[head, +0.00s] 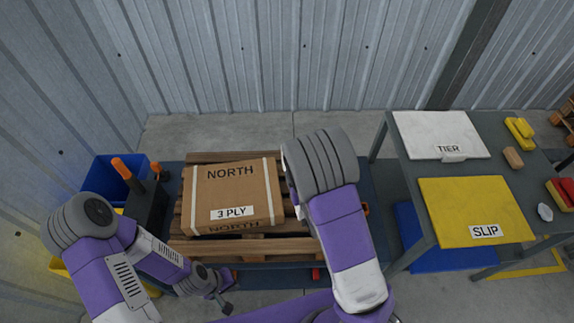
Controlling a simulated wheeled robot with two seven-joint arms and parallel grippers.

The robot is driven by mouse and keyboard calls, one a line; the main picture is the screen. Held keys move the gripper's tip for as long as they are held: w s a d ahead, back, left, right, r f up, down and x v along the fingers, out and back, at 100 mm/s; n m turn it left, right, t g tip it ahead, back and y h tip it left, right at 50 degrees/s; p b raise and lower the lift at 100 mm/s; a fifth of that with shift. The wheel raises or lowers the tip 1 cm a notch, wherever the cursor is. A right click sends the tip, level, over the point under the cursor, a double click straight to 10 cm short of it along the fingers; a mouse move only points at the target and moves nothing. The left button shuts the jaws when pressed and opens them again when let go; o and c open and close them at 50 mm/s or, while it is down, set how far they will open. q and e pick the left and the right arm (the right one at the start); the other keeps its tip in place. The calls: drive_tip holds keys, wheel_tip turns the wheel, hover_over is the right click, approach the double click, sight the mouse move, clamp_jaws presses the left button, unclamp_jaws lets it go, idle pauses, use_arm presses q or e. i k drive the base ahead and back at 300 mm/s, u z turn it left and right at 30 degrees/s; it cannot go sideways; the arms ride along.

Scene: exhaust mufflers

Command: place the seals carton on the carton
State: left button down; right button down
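A brown cardboard carton (202,192) with pale tape strips sits on a wooden pallet (183,248) at the centre left. It is marked NORTH and bears a 3 PLY label. No carton marked as seals can be made out. My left gripper (224,303) is low at the front, left of centre, below the pallet's near edge and apart from the carton. It is small and dark, and its opening cannot be made out. My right arm rises in front of the pallet's right part and hides what is behind it; its gripper does not show.
A grey table (485,122) at the right holds a white TIER sheet (432,128), a yellow SLIP sheet (465,205) and small yellow and tan blocks. A blue bin (106,178) stands left of the pallet, beside orange-topped handles. A corrugated wall closes the back.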

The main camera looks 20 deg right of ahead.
sight(224, 191)
drive_tip(key=k, duration=1)
drive_tip(key=u, duration=1.9)
drive_tip(key=i, duration=1.5)
drive_tip(key=z, duration=2.35)
drive_tip(key=i, duration=0.5)
drive_tip(key=z, duration=0.05)
